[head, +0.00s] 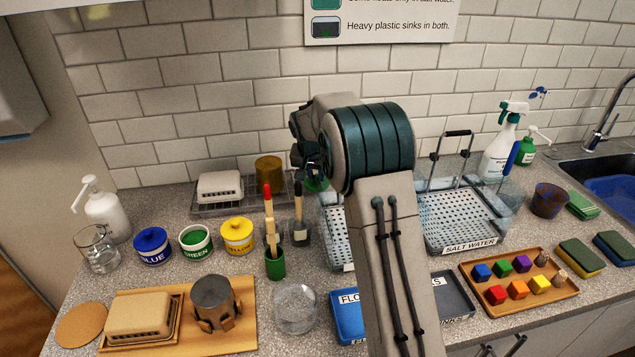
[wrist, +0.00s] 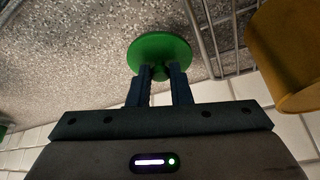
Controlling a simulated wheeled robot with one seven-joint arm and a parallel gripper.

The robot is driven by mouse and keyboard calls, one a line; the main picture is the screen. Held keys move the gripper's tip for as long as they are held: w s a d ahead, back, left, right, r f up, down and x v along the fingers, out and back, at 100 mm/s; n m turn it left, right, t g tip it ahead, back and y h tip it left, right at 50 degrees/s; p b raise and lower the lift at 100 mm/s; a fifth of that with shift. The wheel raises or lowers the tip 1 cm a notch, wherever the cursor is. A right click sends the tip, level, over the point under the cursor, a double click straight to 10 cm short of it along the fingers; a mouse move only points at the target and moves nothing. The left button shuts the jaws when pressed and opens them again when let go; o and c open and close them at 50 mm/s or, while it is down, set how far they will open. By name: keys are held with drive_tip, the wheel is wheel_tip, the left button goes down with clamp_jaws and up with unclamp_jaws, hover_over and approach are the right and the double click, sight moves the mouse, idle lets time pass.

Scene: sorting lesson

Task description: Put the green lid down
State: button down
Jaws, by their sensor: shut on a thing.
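The green lid (wrist: 160,50) is a round disc with a small knob, and my gripper (wrist: 160,75) is shut on the knob in the wrist view. In the head view my gripper (head: 311,165) is up in the air in front of the tiled wall, with the green lid (head: 316,184) just under it, partly hidden by my arm. The lid is clear of the counter. An open white jar with a green GREEN label (head: 195,241) stands on the counter between the lidded blue jar (head: 152,246) and the lidded yellow jar (head: 237,236).
A wire rack (head: 232,208) with a white block and an amber cup (head: 269,174) stands at the back. A glass bowl (head: 295,309) is at the front.

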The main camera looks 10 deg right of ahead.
drive_tip(key=shift+d+f, duration=0.1)
drive_tip(key=shift+f, duration=1.5)
drive_tip(key=c, duration=1.3)
unclamp_jaws()
drive_tip(key=b+v, duration=0.1)
drive_tip(key=v, duration=1.1)
drive_tip(key=shift+r, duration=0.1)
